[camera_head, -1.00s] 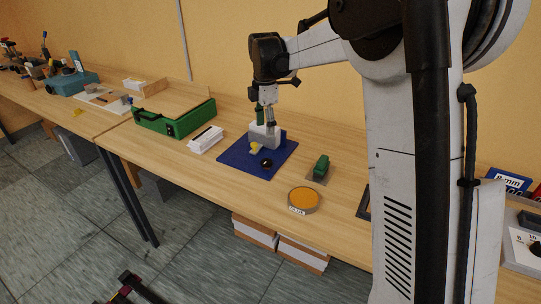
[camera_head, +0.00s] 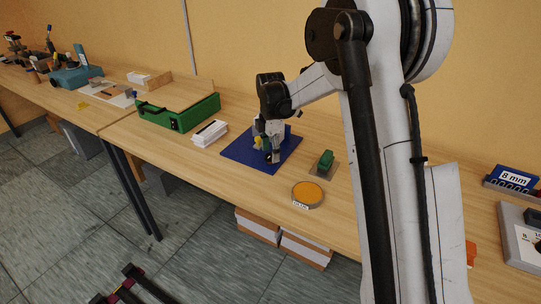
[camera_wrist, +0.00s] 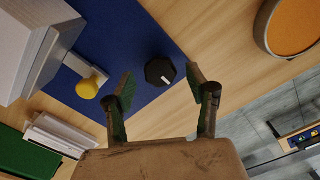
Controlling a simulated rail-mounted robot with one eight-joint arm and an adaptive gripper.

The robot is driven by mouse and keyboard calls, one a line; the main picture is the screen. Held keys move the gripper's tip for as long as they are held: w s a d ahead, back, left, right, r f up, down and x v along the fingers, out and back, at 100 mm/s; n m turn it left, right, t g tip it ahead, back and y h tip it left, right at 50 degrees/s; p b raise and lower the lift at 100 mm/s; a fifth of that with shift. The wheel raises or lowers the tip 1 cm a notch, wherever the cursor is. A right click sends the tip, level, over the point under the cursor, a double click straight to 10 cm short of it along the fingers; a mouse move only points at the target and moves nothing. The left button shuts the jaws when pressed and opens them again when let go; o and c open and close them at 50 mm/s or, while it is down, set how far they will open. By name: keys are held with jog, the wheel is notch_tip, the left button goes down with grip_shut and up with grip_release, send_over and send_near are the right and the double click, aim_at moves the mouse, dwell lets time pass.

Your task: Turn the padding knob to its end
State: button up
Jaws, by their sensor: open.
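A black faceted knob with a white pointer mark (camera_wrist: 160,71) sits near an edge of the blue mat (camera_wrist: 135,45). In the wrist view my gripper (camera_wrist: 161,77) is open, with one fingertip on each side of the knob's outline. Whether the fingers are down around it or still above it I cannot tell. In the head view my gripper (camera_head: 268,153) points down over the blue mat (camera_head: 238,153) and mostly hides the knob. A yellow round knob (camera_wrist: 87,88) on a metal plate juts from a grey block (camera_wrist: 30,50) beside it.
A round orange pad (camera_head: 307,193) and a green-handled stamp (camera_head: 325,160) lie right of the mat. White stacked paper (camera_head: 210,133) and a green case (camera_head: 178,112) stand left. The table's front edge is close to the mat.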

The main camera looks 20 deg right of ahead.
jog(key=shift+f, duration=0.85)
jog(key=c, duration=1.1)
jog(key=shift+c, duration=0.2)
